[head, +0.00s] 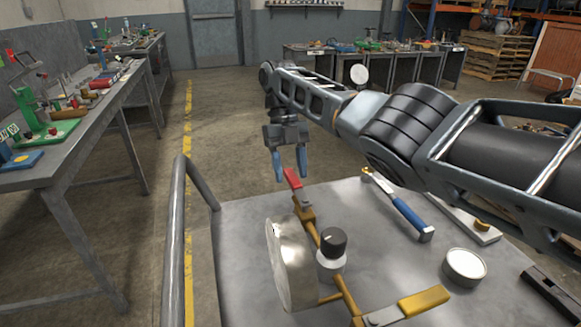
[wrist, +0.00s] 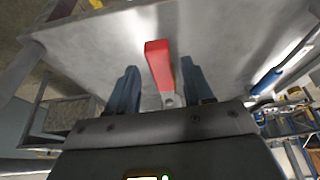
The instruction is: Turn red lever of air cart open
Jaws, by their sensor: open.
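The red lever (head: 292,178) sits at the far end of the brass pipe (head: 311,228) on the metal air cart (head: 240,225). In the wrist view the red lever (wrist: 158,62) lies between the two blue fingers, with a grey metal part at its near end. My gripper (head: 291,177) is open, its fingers pointing down at the lever. In the wrist view my gripper (wrist: 160,85) shows a gap on each side of the lever. Whether a finger touches it cannot be told in the head view. A round gauge (head: 292,264) and a black knob (head: 333,242) are on the same pipe.
A yellow lever (head: 423,302) is at the pipe's near end. A blue-handled tool (head: 408,214) and a round white-topped tin (head: 465,265) lie on the cart. The cart's grey handrail (head: 173,240) rises at left. A cluttered workbench (head: 72,141) stands beyond open floor.

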